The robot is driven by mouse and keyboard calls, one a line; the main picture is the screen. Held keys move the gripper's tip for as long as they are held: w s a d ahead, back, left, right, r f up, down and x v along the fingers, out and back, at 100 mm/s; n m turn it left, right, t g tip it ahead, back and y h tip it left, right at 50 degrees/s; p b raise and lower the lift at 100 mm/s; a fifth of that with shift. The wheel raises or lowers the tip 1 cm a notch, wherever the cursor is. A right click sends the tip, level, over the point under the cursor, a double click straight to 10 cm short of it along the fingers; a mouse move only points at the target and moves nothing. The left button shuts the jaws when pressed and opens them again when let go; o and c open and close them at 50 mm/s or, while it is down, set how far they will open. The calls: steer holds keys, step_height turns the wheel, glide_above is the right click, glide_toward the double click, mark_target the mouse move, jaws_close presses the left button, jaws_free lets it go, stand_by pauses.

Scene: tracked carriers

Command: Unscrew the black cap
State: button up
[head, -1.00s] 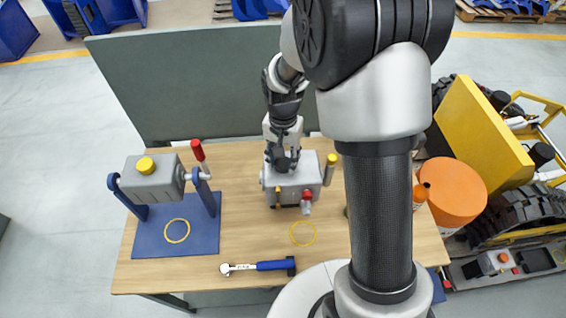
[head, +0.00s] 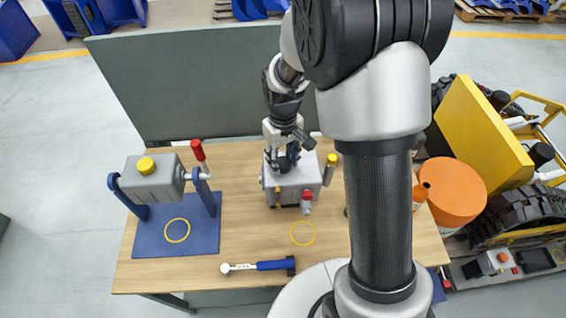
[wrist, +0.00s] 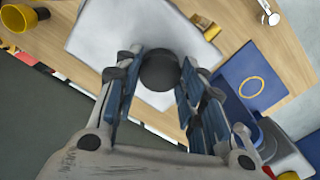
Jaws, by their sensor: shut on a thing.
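The black cap (wrist: 160,71) is round and sits between my fingertips in the wrist view, over the top of a light grey box. My gripper (wrist: 158,78) is shut on it, with a finger pad on either side. In the head view my gripper (head: 284,163) points down onto the grey box (head: 306,184), which stands on the wooden bench. The cap is largely hidden there by the fingers. I cannot tell whether it is still seated on the box or slightly raised.
A yellow-capped post (head: 330,170) and a red-topped fitting (head: 307,201) flank the box. A grey tank with a yellow cap (head: 145,166) sits in a blue stand at left. A blue-handled wrench (head: 270,266) lies in front. An upright panel (head: 200,85) runs behind the bench.

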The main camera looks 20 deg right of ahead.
steer(key=shift+n, duration=1.1)
steer(key=n, duration=0.9)
steer(key=shift+n, duration=0.4)
steer(key=o, duration=0.9)
